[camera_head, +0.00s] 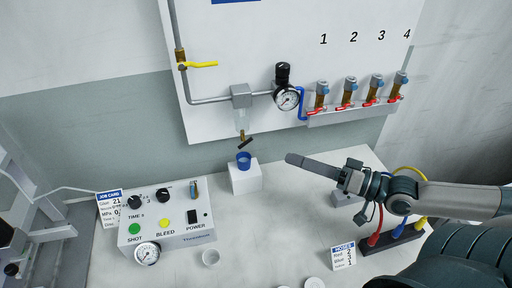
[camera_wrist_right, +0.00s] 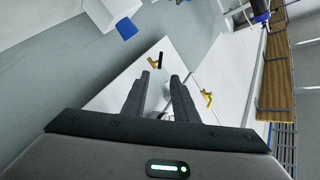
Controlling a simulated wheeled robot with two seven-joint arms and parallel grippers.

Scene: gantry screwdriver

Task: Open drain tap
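The drain tap (camera_head: 244,142) is a small brass tap with a black handle under the clear filter bowl (camera_head: 240,120) on the wall panel. It also shows in the right wrist view (camera_wrist_right: 156,62), just beyond my fingertips. Below it, a blue cup (camera_head: 243,160) stands on a white block (camera_head: 245,179). My right gripper (camera_head: 290,158) points left toward the tap from the right, apart from it. In the wrist view its two fingers (camera_wrist_right: 160,77) stand apart with nothing between them. My left gripper is not in view.
A yellow-handled valve (camera_head: 198,65) is at upper left of the panel. A pressure gauge (camera_head: 286,98) and several red-handled valves (camera_head: 345,106) are at right. A control box (camera_head: 168,220) stands on the table at front left. The air between gripper and tap looks clear.

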